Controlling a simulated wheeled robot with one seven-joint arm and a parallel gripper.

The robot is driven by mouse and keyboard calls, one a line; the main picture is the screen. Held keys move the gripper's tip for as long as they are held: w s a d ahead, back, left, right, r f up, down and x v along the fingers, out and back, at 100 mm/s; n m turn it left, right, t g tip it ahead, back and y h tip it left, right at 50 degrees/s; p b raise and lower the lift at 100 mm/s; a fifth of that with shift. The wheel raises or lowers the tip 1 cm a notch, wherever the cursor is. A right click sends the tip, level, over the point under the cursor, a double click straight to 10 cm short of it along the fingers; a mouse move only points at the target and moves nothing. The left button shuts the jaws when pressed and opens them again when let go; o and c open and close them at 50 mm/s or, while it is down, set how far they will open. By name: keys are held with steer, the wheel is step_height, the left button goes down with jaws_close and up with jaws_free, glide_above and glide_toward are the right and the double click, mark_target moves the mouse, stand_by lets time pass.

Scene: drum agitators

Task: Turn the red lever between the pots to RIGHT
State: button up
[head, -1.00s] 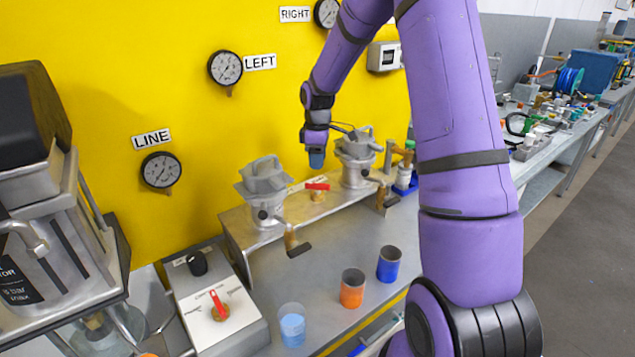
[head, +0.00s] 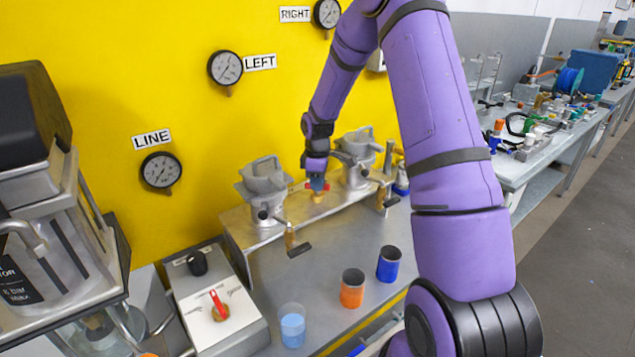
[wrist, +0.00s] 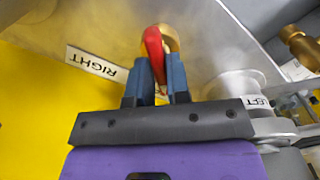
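The red lever (head: 309,186) sits on its brass valve (head: 318,197) on the metal shelf between the two grey pots, the left pot (head: 264,177) and the right pot (head: 355,150). My gripper (head: 318,184) is down at the lever, fingers pointing down, and hides much of it. In the wrist view the red lever (wrist: 154,50) passes between the two blue fingers (wrist: 157,85), which stand close on either side. I cannot tell whether both press on it. A RIGHT label (wrist: 91,64) lies to the left and a LEFT label (wrist: 258,102) to the right.
A control box (head: 220,307) with another red lever stands at the front left. A blue-filled beaker (head: 292,326), an orange cup (head: 352,288) and a blue cup (head: 388,264) stand on the bench. The yellow wall (head: 100,80) with gauges rises behind the pots.

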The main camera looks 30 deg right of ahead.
jaws_close()
steer(key=shift+m, duration=0.4)
steer(key=m, duration=0.3)
steer(key=shift+m, duration=0.3)
steer(key=m, duration=0.4)
steer(key=shift+m, duration=0.3)
steer(key=m, duration=0.4)
steer(key=shift+m, duration=2.5)
